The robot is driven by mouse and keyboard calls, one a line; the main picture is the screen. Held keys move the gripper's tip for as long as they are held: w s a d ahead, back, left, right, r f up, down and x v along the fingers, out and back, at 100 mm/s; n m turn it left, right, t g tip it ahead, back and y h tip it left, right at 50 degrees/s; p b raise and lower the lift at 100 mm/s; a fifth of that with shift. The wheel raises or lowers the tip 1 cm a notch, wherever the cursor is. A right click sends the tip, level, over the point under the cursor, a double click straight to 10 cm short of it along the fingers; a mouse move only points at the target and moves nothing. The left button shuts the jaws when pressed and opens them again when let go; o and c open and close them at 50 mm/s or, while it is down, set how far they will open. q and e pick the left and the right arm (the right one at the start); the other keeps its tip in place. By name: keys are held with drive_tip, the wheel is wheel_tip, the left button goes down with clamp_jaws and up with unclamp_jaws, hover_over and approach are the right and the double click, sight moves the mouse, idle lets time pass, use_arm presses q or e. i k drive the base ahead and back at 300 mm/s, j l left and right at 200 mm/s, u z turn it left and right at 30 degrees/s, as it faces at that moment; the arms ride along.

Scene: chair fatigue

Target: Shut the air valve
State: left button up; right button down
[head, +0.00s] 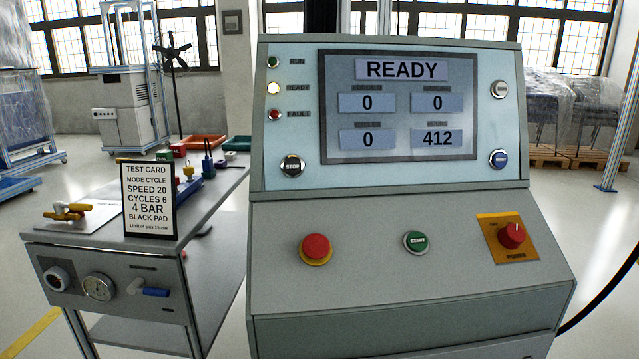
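A valve with a blue lever handle (155,292) sits on the front panel of the grey bench (110,266) at the left of the head view. Its pale body is at the left end, and the lever lies roughly level, pointing right. A label above it is too small to read. A round pressure gauge (98,287) is just left of the valve; its reading is not legible. Neither of my grippers is in view.
A grey console (400,224) stands right of the bench, its screen (401,106) showing READY. Space before the bench panel looks clear.

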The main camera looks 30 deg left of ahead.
sight(74, 207)
drive_tip(key=u, duration=2.05)
drive_tip(key=i+j+u, duration=0.15)
drive_tip(key=i+j, duration=0.1)
drive_tip(key=j, duration=0.05)
